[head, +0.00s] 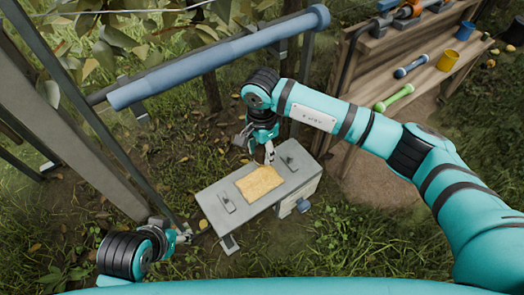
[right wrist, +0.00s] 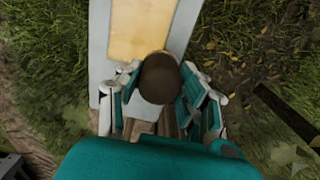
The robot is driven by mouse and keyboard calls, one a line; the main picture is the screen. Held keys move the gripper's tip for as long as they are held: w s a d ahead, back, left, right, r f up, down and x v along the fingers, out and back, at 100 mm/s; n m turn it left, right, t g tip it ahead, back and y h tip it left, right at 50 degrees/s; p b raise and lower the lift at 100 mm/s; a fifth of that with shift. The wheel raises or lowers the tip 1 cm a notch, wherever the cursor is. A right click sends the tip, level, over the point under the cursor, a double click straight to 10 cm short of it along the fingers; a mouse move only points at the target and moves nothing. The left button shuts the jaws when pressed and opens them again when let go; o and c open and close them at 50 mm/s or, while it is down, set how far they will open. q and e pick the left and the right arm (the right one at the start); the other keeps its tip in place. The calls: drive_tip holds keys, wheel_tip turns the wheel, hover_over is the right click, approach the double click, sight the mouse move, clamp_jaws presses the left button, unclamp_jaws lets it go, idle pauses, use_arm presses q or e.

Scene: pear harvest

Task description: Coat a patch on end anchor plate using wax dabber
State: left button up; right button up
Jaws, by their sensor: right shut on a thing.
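The end anchor plate (head: 283,190) is a long grey slab with a tan, yellowish patch (head: 258,183) on its top. In the right wrist view the grey plate (right wrist: 100,55) and the tan patch (right wrist: 138,32) lie ahead of the fingers. My right gripper (head: 268,155) is above the plate, near the patch's far edge. It is shut on the wax dabber, whose round brown head (right wrist: 160,78) shows between the fingers. Whether the head touches the plate I cannot tell. My left gripper (head: 184,237) is low at the plate's left, apart from it; its jaw opening is unclear.
A blue rail (head: 220,60) runs across behind the plate, with grey posts (head: 70,90) at the left. A wooden shelf at the right holds a green tool (head: 395,98), a blue tool (head: 411,67) and a yellow cup (head: 447,60). Grass lies around.

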drive_tip(key=shift+r, duration=0.35)
drive_tip(key=shift+r+p, duration=0.45)
drive_tip(key=shift+r, duration=0.05)
drive_tip(key=shift+r+p, duration=0.4)
drive_tip(key=shift+r, duration=0.35)
wheel_tip(320, 180, up, 2)
drive_tip(key=shift+p, duration=0.45)
use_arm(q)
drive_tip(key=shift+g, duration=0.8)
drive_tip(key=s, duration=0.2)
drive_tip(key=s+a, duration=0.1)
drive_tip(key=s, duration=0.1)
drive_tip(key=shift+r, duration=0.4)
use_arm(e)
drive_tip(key=shift+r, duration=0.15)
use_arm(q)
drive_tip(key=shift+w, duration=0.15)
